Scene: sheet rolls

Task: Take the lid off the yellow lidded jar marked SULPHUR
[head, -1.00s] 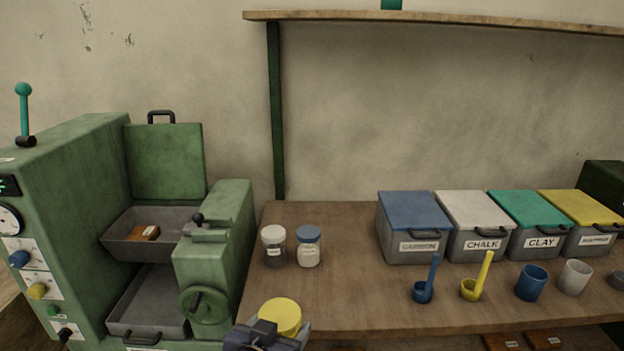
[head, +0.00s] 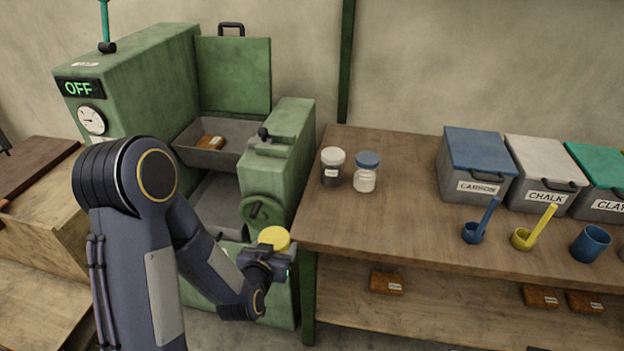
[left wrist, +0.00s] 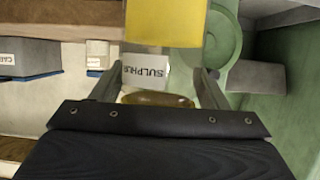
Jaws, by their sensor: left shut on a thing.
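The SULPHUR jar shows its round yellow lid (head: 275,238) in the head view, and the lid is on. My left gripper (head: 266,260) is shut on the jar's body below the lid. It holds the jar upright, just left of the bench's front left corner and in front of the green machine. In the left wrist view the white SULPHUR label (left wrist: 147,73) sits between the fingers (left wrist: 160,86), with the yellow lid (left wrist: 165,22) beyond it. The gripper hides most of the jar's body in the head view. My right gripper is not in view.
The green machine (head: 140,85) reads OFF; its handwheel (head: 262,210) is close behind the jar. A white-lidded jar (head: 332,167) and a blue-lidded jar (head: 367,172) stand on the bench (head: 400,215). Bins and scoops are to the right. The bench's front left part is clear.

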